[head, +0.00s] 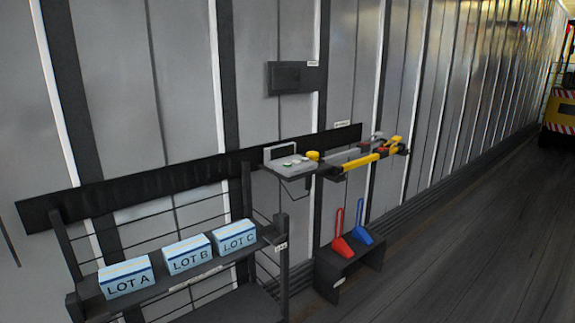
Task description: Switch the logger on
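No thing in the head view can be surely read as the logger. A pale grey unit (291,166) with an upright back panel and small round light parts on top sits on a bracket at the dark wall rail. A dark flat box (289,77) with a small unreadable label is fixed to the wall above it. Any switch position or indicator is too small to tell. Neither of my grippers shows in this view.
A dark rack (282,246) at lower left holds boxes LOT A (126,278), LOT B (187,255) and LOT C (235,237). Red (340,244) and blue (361,236) scoop-like tools stand on a low stand.

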